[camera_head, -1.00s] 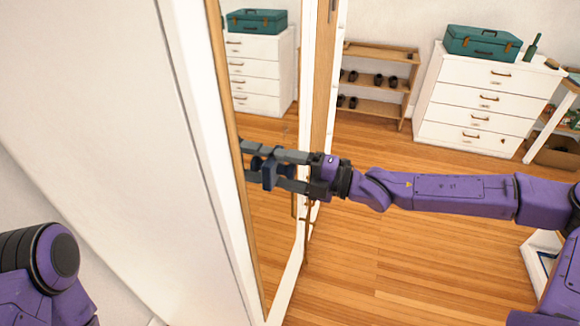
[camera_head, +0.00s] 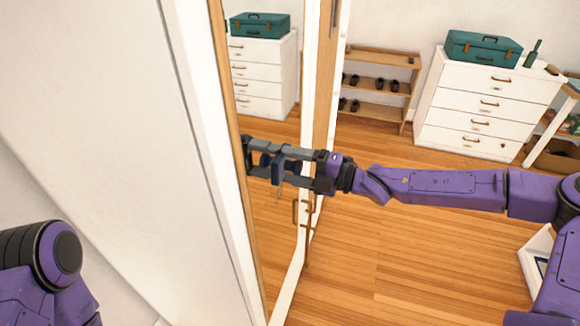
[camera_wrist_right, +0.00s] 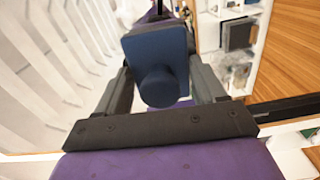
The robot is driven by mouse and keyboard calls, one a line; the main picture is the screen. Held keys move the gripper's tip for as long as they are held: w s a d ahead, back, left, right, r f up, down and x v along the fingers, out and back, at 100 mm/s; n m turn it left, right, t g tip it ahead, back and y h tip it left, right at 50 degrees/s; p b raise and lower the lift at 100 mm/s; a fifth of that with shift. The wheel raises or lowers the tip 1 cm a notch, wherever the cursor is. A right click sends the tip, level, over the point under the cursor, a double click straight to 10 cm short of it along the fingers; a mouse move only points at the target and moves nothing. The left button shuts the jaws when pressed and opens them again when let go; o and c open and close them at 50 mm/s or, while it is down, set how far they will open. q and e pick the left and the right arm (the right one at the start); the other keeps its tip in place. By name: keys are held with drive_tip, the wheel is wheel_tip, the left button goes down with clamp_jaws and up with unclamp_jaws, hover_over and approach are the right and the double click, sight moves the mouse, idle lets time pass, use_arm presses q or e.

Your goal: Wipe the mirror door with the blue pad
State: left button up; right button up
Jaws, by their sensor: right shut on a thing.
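The mirror door (camera_head: 274,235) is a tall, narrow strip left of centre in the head view, seen at a steep angle and reflecting the room. My right gripper (camera_head: 285,167) reaches it from the right, its fingers pointing left. It is shut on the blue pad (camera_head: 279,164), and its reflection shows beside it. In the right wrist view the pad (camera_wrist_right: 157,45) is a dark blue block with a round knob, between the two fingers. I cannot tell whether the pad touches the glass. My left gripper is out of view.
A white wall or panel edge (camera_head: 205,140) stands left of the mirror. Door handles (camera_head: 308,215) sit below my right gripper. A shoe rack (camera_head: 380,58) and a white chest (camera_head: 485,105) with a teal case (camera_head: 483,48) stand behind. The wooden floor (camera_head: 420,255) is mostly clear.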

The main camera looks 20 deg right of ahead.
drive_tip(key=w+d, duration=0.4)
drive_tip(key=w, duration=0.2)
drive_tip(key=shift+w+p, duration=0.2)
drive_tip(key=shift+p, duration=0.2)
drive_tip(key=shift+d, duration=0.2)
drive_tip(key=shift+v, duration=2.95)
drive_tip(key=shift+a, duration=0.15)
drive_tip(key=shift+v, duration=1.6)
